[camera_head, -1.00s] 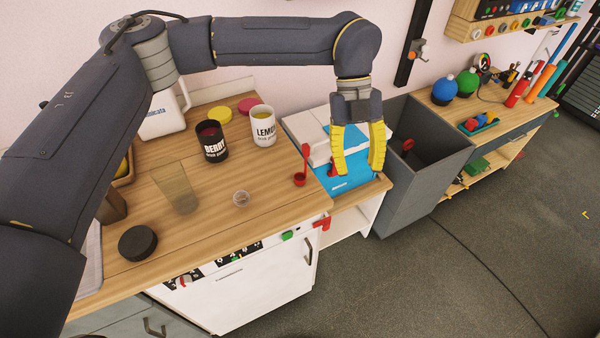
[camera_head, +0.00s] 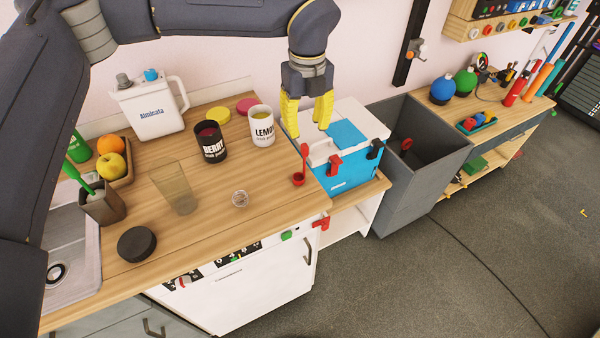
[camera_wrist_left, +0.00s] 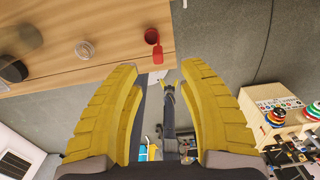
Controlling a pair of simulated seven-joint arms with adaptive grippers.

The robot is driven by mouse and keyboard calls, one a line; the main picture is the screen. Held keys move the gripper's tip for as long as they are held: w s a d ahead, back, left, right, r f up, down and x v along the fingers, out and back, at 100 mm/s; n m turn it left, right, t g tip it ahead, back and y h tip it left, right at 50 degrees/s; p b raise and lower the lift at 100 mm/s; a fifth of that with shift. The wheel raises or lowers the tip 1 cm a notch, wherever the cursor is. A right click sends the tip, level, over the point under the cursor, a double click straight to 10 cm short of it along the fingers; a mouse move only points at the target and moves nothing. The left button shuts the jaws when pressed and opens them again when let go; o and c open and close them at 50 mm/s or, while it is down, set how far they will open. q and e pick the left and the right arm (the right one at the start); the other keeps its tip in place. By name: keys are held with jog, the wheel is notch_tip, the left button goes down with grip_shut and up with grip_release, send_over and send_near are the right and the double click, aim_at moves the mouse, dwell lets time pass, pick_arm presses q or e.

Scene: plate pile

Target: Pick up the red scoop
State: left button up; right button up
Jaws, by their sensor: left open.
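The red scoop (camera_head: 299,178) stands near the right edge of the wooden counter, its bowl low and its handle pointing up. In the left wrist view the scoop (camera_wrist_left: 153,39) lies ahead, between the lines of the fingers and beyond their tips. My left gripper (camera_head: 308,131) has yellow fingers, open and empty, above and slightly behind the scoop, not touching it. Its open fingers also frame the left wrist view (camera_wrist_left: 160,78).
A black BERRY cup (camera_head: 210,144) and white LEMON cup (camera_head: 262,131) stand left of the scoop. A clear tumbler (camera_head: 174,188), small clear cup (camera_head: 240,198) and black disc (camera_head: 137,244) share the counter. A blue-and-white cooler (camera_head: 352,178) stands just right, beside a grey bin (camera_head: 405,195).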

aim_at(305, 155)
pick_arm(q)
jog(key=shift+s+a+f, duration=0.1)
jog(key=shift+f, duration=5)
grip_shut()
